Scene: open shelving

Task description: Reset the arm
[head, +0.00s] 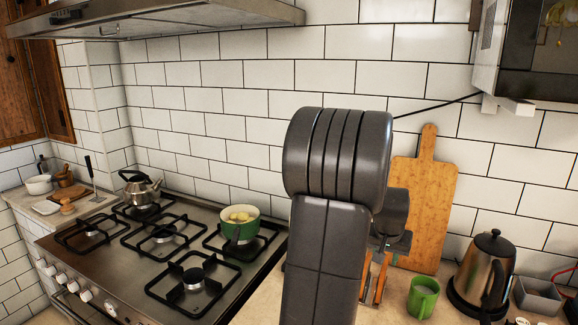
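My arm stands upright in the middle of the head view, its dark grey links in front of the tiled wall and the counter. The end of the arm is mostly hidden behind these links. A dark part of it shows just to their right, but I cannot make out my gripper's fingers. Nothing held can be seen.
A stove (130,254) at left bears a kettle (139,190) and a green pot (240,226). Right of my arm are a cutting board (424,205), a green mug (423,298), an electric kettle (484,272) and a grey container (538,297). A hood (160,14) hangs above.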

